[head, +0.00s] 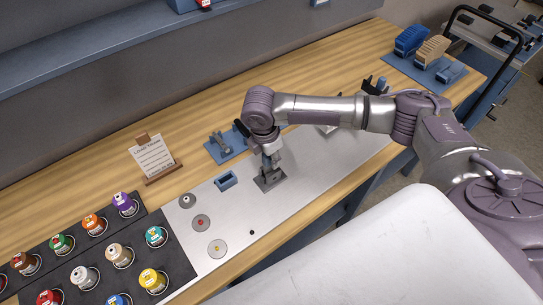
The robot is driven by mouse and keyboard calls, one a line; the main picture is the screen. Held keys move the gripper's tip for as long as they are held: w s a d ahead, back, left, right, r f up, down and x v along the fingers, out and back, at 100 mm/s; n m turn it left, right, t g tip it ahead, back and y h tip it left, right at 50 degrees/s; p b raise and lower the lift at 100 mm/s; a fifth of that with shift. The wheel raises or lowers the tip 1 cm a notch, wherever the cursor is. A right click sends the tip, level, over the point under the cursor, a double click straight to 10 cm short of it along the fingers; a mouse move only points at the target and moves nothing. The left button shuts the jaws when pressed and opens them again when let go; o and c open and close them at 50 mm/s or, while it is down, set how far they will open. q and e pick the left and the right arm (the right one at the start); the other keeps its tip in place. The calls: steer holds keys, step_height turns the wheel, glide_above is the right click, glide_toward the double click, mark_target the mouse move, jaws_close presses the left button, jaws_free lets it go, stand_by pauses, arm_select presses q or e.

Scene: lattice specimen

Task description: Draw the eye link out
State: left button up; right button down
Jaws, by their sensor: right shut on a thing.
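My right gripper (269,161) points down over a dark grey plate (272,184) on the light metal worktop. It is shut on a small part at the plate, which looks to be the eye link. The fingers and the wrist mostly hide this part, so I cannot tell how far it sits in the plate. My left gripper is not in view.
A blue holder (226,181) stands left of the plate. Behind it, a blue tray (233,151) carries grey parts. A sign (153,158) and several coloured jars on a black mat (180,265) are at left. Blue and tan blocks (432,50) stand at back right.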

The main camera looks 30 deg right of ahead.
steer(key=shift+r, duration=0.2)
step_height(320, 180, up, 3)
steer(key=p, duration=0.3)
steer(key=shift+p, duration=0.3)
steer(key=shift+r+p, duration=0.55)
steer(key=shift+r, duration=1.85)
